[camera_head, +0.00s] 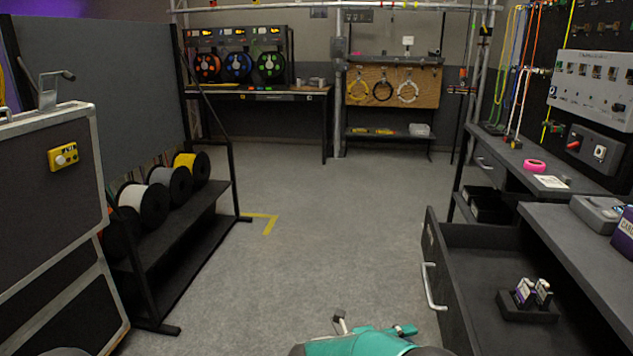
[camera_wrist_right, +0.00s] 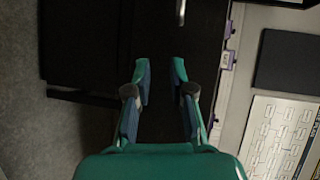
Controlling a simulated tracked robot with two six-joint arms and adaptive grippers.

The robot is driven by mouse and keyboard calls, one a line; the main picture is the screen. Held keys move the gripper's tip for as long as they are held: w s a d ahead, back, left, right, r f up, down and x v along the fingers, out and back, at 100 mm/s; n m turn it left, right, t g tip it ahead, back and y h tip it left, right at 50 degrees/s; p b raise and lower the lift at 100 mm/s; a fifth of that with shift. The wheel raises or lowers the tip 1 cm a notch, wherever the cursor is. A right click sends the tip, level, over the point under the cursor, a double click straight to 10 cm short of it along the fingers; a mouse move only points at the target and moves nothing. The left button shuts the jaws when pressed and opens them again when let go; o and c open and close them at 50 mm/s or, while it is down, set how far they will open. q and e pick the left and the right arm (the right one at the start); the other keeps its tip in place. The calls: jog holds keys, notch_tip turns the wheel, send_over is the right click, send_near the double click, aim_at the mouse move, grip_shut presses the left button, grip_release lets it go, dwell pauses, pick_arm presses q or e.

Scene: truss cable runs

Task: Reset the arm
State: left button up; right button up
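My right gripper (camera_head: 373,325) shows at the bottom middle of the head view as a teal body with a finger to each side. In the right wrist view my right gripper (camera_wrist_right: 160,78) has its two blue-lined fingers apart, with nothing between them. A dark surface lies behind the gap. My left gripper is not in view.
An open drawer (camera_head: 476,277) with a handle stands right of my gripper and holds a small block of purple-and-white items (camera_head: 530,294). A workbench (camera_head: 590,236) runs along the right. Cable spools (camera_head: 145,202) sit on a rack at left. The middle floor (camera_head: 325,220) is clear.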

notch_tip(320, 180, down, 10)
jog(key=w+d+f+n+t+y, duration=0.15)
jog(key=w+n+t+y, duration=0.35)
jog(key=n, duration=0.6)
jog(key=s+a+f+n+g+y, duration=0.25)
jog(key=s+f+n+y, duration=0.35)
jog(key=s, duration=0.3)
jog(key=s+a+f+n+g+y, duration=0.2)
jog(key=s+f+n+g+y, duration=0.15)
jog(key=s+f+n, duration=0.4)
jog(key=s+a+n+g+y+p, duration=0.1)
jog(key=s+a+n+g+y, duration=0.1)
jog(key=s, duration=0.7)
jog(key=s+a+n+g+y, duration=0.1)
jog(key=s+n+g+y, duration=0.15)
jog(key=s, duration=0.65)
notch_tip(320, 180, up, 21)
jog(key=p, duration=2.1)
jog(key=shift+w+f, duration=0.1)
